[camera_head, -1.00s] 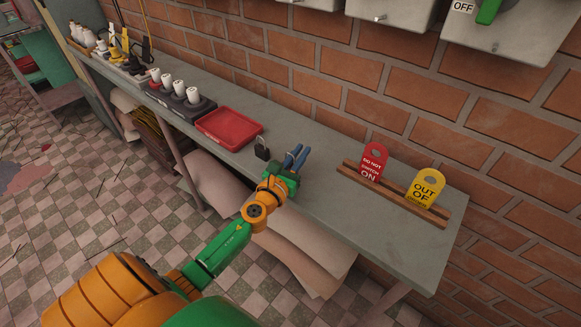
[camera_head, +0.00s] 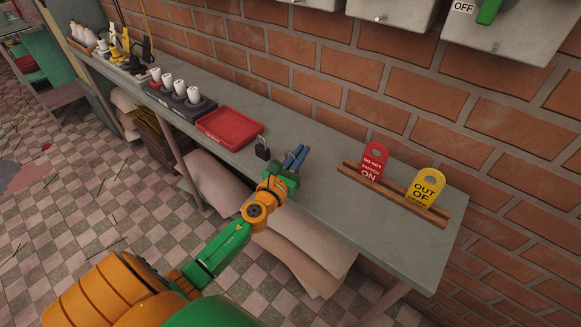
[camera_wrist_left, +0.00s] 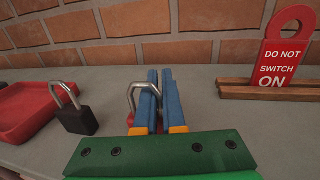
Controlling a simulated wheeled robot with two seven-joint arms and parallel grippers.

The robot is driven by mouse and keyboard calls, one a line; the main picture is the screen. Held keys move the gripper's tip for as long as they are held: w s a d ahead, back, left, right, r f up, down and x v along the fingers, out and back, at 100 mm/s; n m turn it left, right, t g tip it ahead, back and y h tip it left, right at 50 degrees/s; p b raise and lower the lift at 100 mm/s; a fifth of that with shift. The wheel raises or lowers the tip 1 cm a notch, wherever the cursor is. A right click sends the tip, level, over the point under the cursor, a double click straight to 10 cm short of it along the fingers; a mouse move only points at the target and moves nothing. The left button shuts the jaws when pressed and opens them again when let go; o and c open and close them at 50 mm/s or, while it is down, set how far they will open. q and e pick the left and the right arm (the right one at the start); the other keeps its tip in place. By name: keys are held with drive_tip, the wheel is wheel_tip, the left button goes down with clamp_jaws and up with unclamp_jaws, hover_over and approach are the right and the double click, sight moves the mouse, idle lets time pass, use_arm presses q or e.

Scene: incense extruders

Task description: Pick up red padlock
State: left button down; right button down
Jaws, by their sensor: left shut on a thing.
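The red padlock shows in the left wrist view (camera_wrist_left: 131,117) as a grey metal shackle and a sliver of red body, mostly hidden by the blue fingers. My left gripper (camera_head: 297,157) is at the workbench, and its fingers are close together around the padlock. In the left wrist view the fingers (camera_wrist_left: 155,100) stand upright, with the shackle looping in front of and beside them. The red body cannot be made out in the head view. My right gripper is not in view.
A black padlock (camera_head: 262,150) stands just left of my left gripper on the grey workbench (camera_head: 330,205). Left of it is a red tray (camera_head: 230,128). A wooden rack (camera_head: 392,193) with a red tag (camera_head: 373,160) and a yellow tag (camera_head: 425,188) is to the right. A brick wall runs behind.

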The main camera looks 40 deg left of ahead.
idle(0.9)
use_arm(q)
drive_tip(key=s+d+r+p, duration=0.1)
drive_tip(key=s+r+p, duration=0.4)
drive_tip(key=r+p, duration=0.45)
drive_tip(key=s+d+r+b, duration=0.1)
drive_tip(key=s+d+r, duration=0.1)
drive_tip(key=s, duration=0.6)
drive_tip(key=shift+s+d+r, duration=0.25)
drive_tip(key=shift+s+r, duration=0.05)
drive_tip(key=shift+r, duration=0.45)
